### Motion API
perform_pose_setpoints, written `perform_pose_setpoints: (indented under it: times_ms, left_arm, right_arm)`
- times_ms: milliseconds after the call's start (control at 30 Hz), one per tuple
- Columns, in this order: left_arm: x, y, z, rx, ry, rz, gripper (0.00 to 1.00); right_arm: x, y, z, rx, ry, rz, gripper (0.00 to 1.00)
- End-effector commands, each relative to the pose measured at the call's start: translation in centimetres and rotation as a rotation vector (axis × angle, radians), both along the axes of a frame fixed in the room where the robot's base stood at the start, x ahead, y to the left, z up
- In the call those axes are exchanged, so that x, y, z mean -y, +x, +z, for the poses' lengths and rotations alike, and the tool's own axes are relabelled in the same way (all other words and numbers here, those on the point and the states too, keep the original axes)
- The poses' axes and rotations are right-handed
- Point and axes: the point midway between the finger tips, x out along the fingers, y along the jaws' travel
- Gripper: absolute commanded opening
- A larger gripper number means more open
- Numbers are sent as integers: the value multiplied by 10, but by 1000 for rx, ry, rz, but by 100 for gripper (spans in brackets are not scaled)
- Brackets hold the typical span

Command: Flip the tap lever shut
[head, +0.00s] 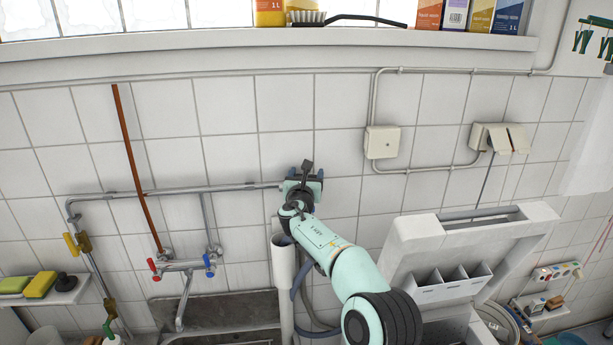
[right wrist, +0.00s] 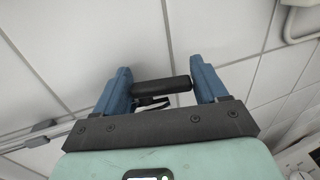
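The tap lever, a dark bar with a rounded grip (right wrist: 162,86), lies crosswise between the two blue fingers of my right gripper (right wrist: 163,88) in the right wrist view. The fingers are spread wide, one near each end of the bar; I cannot tell whether either touches it. In the head view the dark lever (head: 307,166) sticks up just above my right gripper (head: 304,184), at the right end of a wall pipe (head: 240,187). The tap body is hidden behind the gripper. My left gripper is not in view.
A sink (head: 215,312) and a mixer tap (head: 183,265) with red and blue handles are at lower left. A yellow-handled valve (head: 70,243) is farther left. A white vertical pipe (head: 284,265) stands below my gripper. A washing machine's open drawer (head: 450,284) is at right.

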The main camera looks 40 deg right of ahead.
Motion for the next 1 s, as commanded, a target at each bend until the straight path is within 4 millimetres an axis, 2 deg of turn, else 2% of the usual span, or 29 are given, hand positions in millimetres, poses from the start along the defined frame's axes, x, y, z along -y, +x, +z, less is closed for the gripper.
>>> perform_pose_setpoints:
  times_ms: [333,467,700,1000]
  left_arm:
    - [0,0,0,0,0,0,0]
    - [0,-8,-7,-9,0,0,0]
    - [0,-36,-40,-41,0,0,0]
    - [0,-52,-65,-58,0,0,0]
  right_arm:
    - [0,-1,1,1,0,0,92]
    - [-6,-7,-1,0,0,1,92]
    - [-40,-42,-6,-1,1,3,92]
    - [-81,-84,-1,3,1,3,92]
